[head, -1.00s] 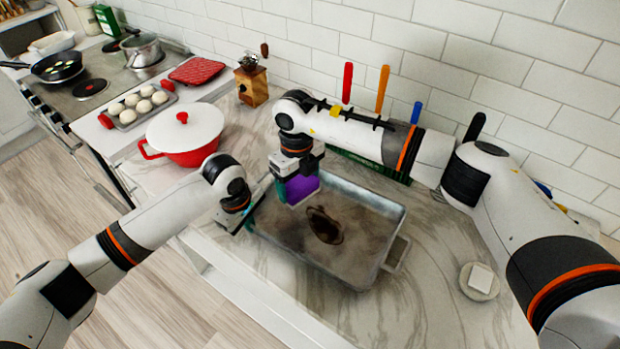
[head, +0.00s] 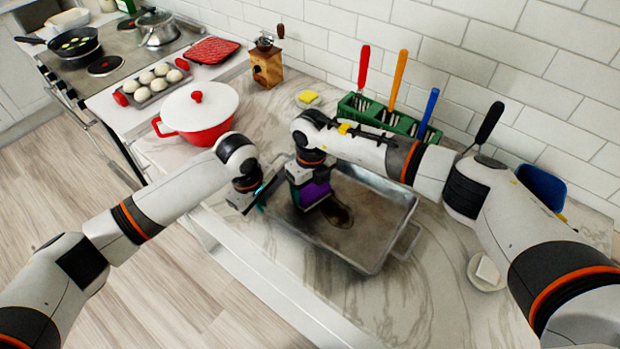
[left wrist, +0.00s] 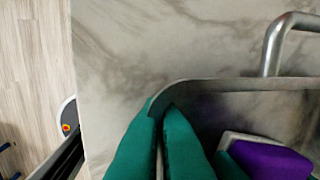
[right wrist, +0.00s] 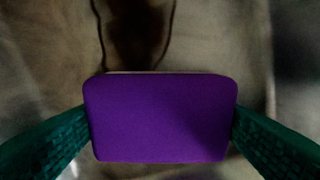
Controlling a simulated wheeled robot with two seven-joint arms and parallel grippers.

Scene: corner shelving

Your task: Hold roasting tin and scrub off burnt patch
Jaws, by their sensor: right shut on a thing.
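The grey roasting tin (head: 378,225) lies on the marble counter, with a dark burnt patch (head: 340,213) on its floor. My left gripper (head: 262,198) is at the tin's left end. In the left wrist view its teal fingers (left wrist: 165,112) sit either side of the tin's wall, closed on it. My right gripper (head: 306,198) is shut on a purple sponge (head: 317,192) inside the tin, at the near-left edge of the patch. In the right wrist view the sponge (right wrist: 160,112) fills the jaws and the patch (right wrist: 138,35) shows just beyond it. Contact underneath is hidden.
A red pot with white lid (head: 198,108) stands left of the tin. A small dish (head: 486,275) is at right. The counter in front of the tin is clear.

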